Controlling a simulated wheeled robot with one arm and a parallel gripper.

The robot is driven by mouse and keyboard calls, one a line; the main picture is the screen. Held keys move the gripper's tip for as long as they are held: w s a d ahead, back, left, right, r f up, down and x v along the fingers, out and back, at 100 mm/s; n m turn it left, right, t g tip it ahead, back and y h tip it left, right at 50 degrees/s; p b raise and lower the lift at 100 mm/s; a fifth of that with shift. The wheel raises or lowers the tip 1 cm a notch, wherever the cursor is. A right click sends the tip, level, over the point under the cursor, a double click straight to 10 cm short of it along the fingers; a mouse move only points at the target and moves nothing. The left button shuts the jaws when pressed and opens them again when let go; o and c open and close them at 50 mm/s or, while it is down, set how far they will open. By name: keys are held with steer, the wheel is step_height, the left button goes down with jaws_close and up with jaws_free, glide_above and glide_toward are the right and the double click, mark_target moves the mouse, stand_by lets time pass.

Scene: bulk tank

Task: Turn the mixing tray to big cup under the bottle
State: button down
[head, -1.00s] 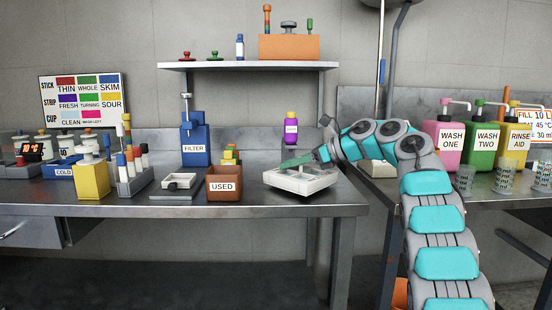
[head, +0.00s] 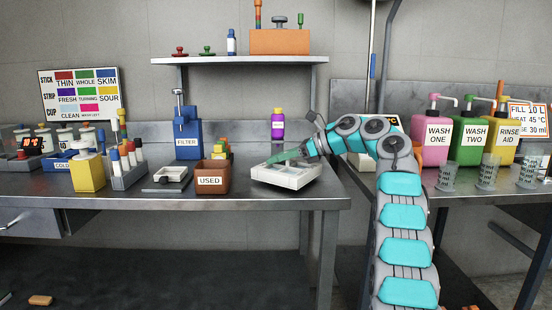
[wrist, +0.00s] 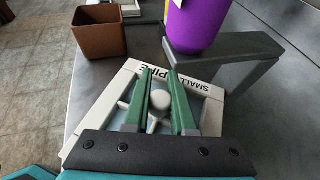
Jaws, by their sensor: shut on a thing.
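The white mixing tray (head: 290,180) sits on the steel bench near its right end. It also shows in the wrist view (wrist: 212,120), standing askew, with lettering including "SMALL" on the rim nearest the bottle. My gripper (head: 284,160) reaches in from the right, low over the tray. In the wrist view its green fingers (wrist: 160,98) are shut on the pale knob (wrist: 158,99) at the tray's middle. The purple bottle (head: 278,125) stands just behind the tray, and is also in the wrist view (wrist: 193,22). The big cup label is not readable.
A brown USED bin (head: 212,186) stands just left of the tray. A grey bracket (wrist: 225,68) lies close beside the tray under the bottle. The blue filter stand (head: 188,140) is further left. Wash jugs (head: 437,145) stand on the right bench.

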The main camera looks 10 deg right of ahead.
steer(key=c, duration=0.7)
jaws_free()
steer(key=shift+c, duration=0.2)
